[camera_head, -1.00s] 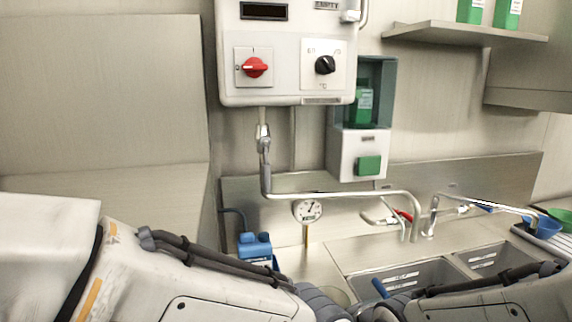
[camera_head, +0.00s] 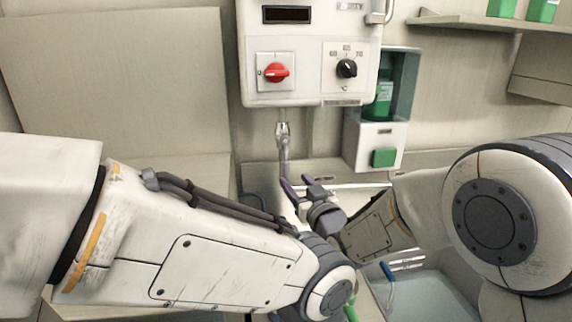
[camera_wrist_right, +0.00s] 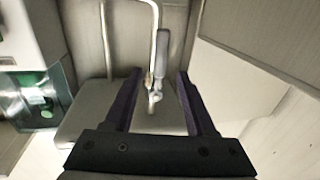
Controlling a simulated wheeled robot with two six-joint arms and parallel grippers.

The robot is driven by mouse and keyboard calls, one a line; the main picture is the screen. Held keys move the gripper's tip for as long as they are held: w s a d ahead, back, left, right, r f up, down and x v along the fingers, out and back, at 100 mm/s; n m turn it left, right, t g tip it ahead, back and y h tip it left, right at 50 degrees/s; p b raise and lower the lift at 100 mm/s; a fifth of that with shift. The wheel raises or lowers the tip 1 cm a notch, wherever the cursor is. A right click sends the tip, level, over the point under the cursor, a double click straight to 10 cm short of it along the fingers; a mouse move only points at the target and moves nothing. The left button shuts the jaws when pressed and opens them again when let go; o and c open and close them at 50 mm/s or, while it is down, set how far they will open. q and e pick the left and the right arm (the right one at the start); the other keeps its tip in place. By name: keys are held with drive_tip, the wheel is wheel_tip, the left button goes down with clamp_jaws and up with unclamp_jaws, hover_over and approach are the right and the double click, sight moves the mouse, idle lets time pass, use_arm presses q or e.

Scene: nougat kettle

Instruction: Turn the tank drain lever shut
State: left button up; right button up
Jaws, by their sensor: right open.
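The tank (camera_head: 310,90) is a white wall box with a red knob and a black knob. Under it, the drain valve (camera_head: 282,128) has a grey lever (camera_head: 284,148) hanging down along the pipe. My right gripper (camera_head: 298,186) is open, its purple fingers just below the lever in the head view. In the right wrist view, the grey lever (camera_wrist_right: 162,52) and the valve (camera_wrist_right: 155,95) show in the gap between the open fingers (camera_wrist_right: 158,75). I cannot tell whether they touch. My left arm comes in from the left; its gripper does not show.
A soap dispenser (camera_head: 372,150) with a green button hangs right of the tank. A shelf (camera_head: 480,22) with green bottles is at the upper right. A sink (camera_head: 430,295) lies below, partly hidden by my right arm. My left arm covers the lower left.

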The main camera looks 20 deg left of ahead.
sight(287, 170)
drive_tip(key=p+x, duration=0.2)
drive_tip(key=x, duration=0.4)
drive_tip(key=shift+r+p, duration=0.2)
drive_tip(key=shift+p, duration=0.15)
drive_tip(key=shift+w+a+f, duration=0.15)
drive_tip(key=shift+w+a, duration=0.3)
drive_tip(key=shift+w, duration=0.1)
clamp_jaws()
idle(0.6)
